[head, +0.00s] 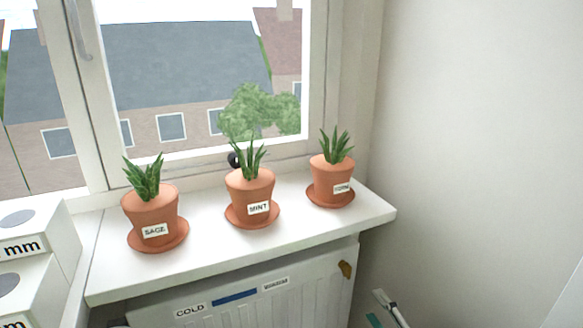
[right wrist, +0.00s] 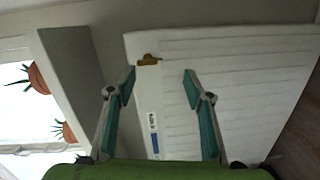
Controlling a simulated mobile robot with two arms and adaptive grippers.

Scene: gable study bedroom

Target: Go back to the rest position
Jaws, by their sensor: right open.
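My right gripper (head: 384,308) shows only in part at the bottom edge of the head view, right of the radiator. In the right wrist view the right gripper (right wrist: 159,84) has its two teal fingers spread wide, with nothing held between them. The ribbed white radiator (right wrist: 235,75) lies beyond the fingers in that view. My left gripper is in neither view.
A white windowsill (head: 205,240) holds three potted plants: sage (head: 152,215), mint (head: 251,195) and a third pot (head: 331,180) with a hard-to-read label. Below is the radiator (head: 270,300). White boxes (head: 45,240) stand at left. A bare wall (head: 480,130) is at right.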

